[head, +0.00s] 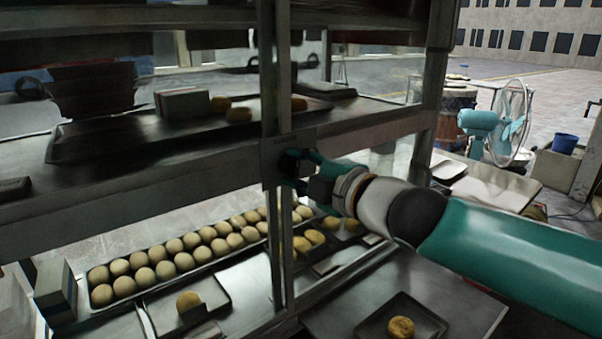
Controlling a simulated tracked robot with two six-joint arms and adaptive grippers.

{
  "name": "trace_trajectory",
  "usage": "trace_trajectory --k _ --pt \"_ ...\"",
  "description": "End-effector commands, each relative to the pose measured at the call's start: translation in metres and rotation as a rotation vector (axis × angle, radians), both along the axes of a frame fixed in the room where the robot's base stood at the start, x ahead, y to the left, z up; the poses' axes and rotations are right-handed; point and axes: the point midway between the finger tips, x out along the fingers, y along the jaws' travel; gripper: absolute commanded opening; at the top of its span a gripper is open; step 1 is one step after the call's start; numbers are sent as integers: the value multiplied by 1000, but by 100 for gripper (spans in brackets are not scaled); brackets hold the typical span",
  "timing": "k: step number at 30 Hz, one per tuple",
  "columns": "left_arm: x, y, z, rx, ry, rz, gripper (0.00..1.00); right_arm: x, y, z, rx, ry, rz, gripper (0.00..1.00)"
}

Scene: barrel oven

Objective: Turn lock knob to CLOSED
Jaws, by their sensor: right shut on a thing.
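The lock knob (287,167) is a small dark piece on a metal plate where the vertical post meets the middle shelf rail. My right gripper (296,168) is shut on the knob, with the arm reaching in from the right. The fingers cover most of the knob, so its turned position and any marking cannot be read. My left gripper is not in view.
A metal rack with glass panels fills the left and middle. A long tray (140,297) of round buns lies behind the lower glass. A small tray (432,327) with one bun sits at the front. A teal fan (480,122) stands behind right.

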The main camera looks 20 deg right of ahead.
Motion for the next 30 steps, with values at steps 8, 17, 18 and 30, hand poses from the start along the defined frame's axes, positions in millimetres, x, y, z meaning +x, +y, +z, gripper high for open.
trace_trajectory --k 8,17,18,30 --pt "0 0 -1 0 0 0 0 0 1 3 -28 -17 3 4" --pt "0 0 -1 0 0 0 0 0 1 3 -28 -17 4 42" --pt "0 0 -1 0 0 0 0 0 1 3 -28 -17 3 49" --pt "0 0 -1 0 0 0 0 -1 0 1 -28 -12 2 63"
